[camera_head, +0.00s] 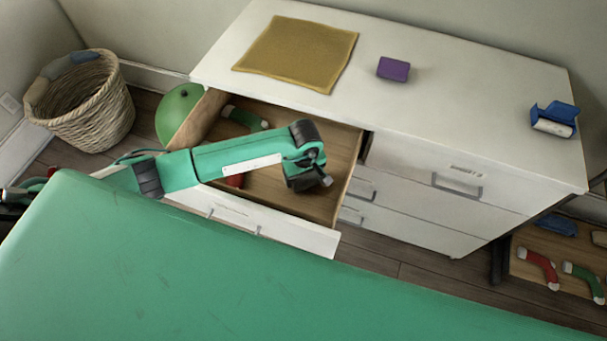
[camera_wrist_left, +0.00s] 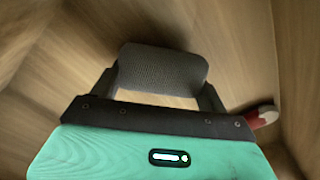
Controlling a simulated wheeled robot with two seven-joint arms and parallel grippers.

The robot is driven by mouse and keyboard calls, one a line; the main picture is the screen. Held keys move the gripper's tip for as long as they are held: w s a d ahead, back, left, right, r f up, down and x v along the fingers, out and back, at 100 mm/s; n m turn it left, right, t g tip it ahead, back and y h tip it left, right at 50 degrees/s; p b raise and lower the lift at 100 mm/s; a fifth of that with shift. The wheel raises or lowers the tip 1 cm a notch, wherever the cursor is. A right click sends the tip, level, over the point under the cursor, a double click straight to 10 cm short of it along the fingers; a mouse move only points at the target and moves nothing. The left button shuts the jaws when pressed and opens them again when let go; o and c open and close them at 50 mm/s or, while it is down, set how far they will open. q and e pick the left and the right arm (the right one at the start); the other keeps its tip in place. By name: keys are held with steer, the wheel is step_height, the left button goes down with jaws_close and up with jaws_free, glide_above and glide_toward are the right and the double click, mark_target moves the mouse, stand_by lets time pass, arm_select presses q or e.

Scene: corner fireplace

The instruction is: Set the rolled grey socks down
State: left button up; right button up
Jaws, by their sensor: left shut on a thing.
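My left gripper (camera_head: 318,183) reaches down into the open wooden drawer (camera_head: 285,205) of the white dresser. It is shut on the rolled grey socks, a dark grey, ribbed roll (camera_wrist_left: 165,68) between its fingers in the left wrist view. In the head view the gripper mostly hides the roll. The drawer's wooden floor shows around it; I cannot tell whether the roll touches it. A green sock (camera_head: 247,118) lies at the drawer's back left. A red thing (camera_head: 235,180) shows partly under my arm; a red and white end (camera_wrist_left: 262,115) shows in the wrist view.
The dresser top (camera_head: 430,120) holds a mustard cloth (camera_head: 297,54), a purple block (camera_head: 393,69) and a blue and white item (camera_head: 555,120). A wicker basket (camera_head: 95,110) and a green round object (camera_head: 178,112) stand left. Red (camera_head: 538,267) and green (camera_head: 583,280) socks lie lower right.

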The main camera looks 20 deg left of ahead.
arm_select(q)
steer(key=shift+f, duration=0.1)
steer(key=o, duration=1)
steer(key=shift+c, duration=0.2)
arm_select(e)
steer(key=shift+w+a+r, duration=0.15)
steer(key=shift+w+r, duration=0.15)
steer(key=shift+w, duration=0.25)
steer(key=shift+s, duration=0.1)
arm_select(q)
steer(key=shift+r, duration=0.2)
